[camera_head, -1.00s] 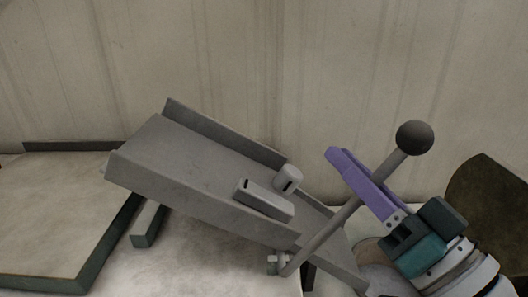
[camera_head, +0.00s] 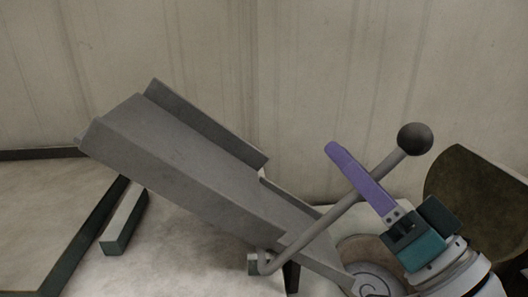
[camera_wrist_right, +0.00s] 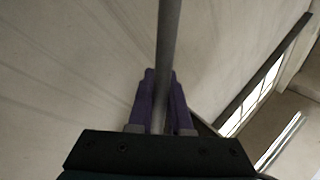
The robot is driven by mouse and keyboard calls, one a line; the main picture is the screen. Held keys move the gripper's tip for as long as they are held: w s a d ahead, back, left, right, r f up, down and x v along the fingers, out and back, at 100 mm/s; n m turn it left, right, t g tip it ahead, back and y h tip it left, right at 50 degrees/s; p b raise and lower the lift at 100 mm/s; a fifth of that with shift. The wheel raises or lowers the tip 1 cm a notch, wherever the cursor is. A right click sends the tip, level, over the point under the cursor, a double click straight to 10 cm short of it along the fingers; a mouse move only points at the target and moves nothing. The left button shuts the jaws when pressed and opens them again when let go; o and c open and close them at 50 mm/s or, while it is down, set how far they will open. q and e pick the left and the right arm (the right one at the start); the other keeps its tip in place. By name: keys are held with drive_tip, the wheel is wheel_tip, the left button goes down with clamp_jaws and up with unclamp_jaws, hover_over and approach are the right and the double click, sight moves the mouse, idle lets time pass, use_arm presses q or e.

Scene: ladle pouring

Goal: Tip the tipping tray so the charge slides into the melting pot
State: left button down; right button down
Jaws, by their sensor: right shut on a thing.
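The grey tipping tray (camera_head: 185,160) is steeply tilted in the head view, its left end high and its right end low. Its visible bed is bare. Its low end reaches the round melting pot (camera_head: 362,253), which is partly hidden behind the tray and my right arm. A lever (camera_head: 342,205) with a dark ball knob (camera_head: 415,139) rises from the tray's side. My right gripper (camera_head: 362,178), with purple fingers, is shut on the lever's rod below the knob. In the right wrist view the rod (camera_wrist_right: 168,60) runs between the fingers. My left gripper is not in view.
A dark-edged panel (camera_head: 85,235) lies at the left, with a small green block (camera_head: 124,221) beside it. A dark curved shell (camera_head: 480,185) stands behind my right gripper. A pale wall closes off the back.

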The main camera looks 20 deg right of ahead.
drive_tip(key=shift+d+f, duration=0.15)
drive_tip(key=shift+f, duration=0.15)
drive_tip(key=c, duration=1.2)
unclamp_jaws()
drive_tip(key=shift+c, duration=0.2)
drive_tip(key=o, duration=0.4)
drive_tip(key=shift+r, duration=0.15)
drive_tip(key=b+v, duration=0.1)
drive_tip(key=v, duration=0.9)
